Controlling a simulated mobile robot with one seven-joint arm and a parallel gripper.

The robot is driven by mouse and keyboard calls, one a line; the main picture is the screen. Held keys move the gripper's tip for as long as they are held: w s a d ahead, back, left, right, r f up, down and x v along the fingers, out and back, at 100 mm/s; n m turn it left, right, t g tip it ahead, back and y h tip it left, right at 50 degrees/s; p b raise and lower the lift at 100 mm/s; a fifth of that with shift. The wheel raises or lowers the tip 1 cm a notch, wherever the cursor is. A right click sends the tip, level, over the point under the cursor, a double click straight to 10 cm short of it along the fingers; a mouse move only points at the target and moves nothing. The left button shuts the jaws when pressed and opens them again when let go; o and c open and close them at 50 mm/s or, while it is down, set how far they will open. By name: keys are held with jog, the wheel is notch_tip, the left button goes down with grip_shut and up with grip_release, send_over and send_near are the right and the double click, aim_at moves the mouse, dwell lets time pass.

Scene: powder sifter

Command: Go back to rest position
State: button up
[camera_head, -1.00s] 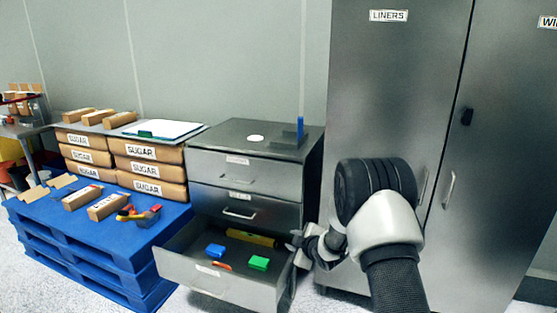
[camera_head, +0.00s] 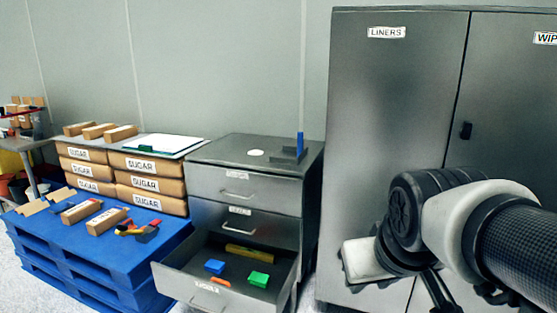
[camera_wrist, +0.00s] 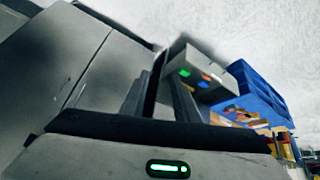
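My gripper (camera_wrist: 160,88) shows in the wrist view as two dark fingers with a gap between them and nothing held in it. In the head view my arm is folded at the lower right, in front of the grey cabinet (camera_head: 400,110) labelled LINERS. The gripper's tips are not clear there. The gripper is apart from the open bottom drawer (camera_head: 208,292), which stands to the left of my arm. In the drawer lie a blue block (camera_head: 214,266), a green block (camera_head: 258,279), a yellow item (camera_head: 248,254) and a small orange item (camera_head: 220,282).
The drawer unit (camera_head: 222,185) has a dark stepped piece with a blue upright (camera_head: 300,144) and a white disc (camera_head: 255,153) on top. A blue pallet (camera_head: 115,262) with sugar sacks (camera_head: 150,186) stands to the left. The cabinet is close behind my arm.

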jog(key=s+m, duration=0.1)
jog(key=s, duration=0.4)
notch_tip(320, 180, up, 27)
jog(key=s+p, duration=0.1)
jog(key=p, duration=2.7)
jog(key=shift+s+a+g, duration=0.2)
jog(key=shift+a+g, duration=0.2)
jog(key=shift+a, duration=0.05)
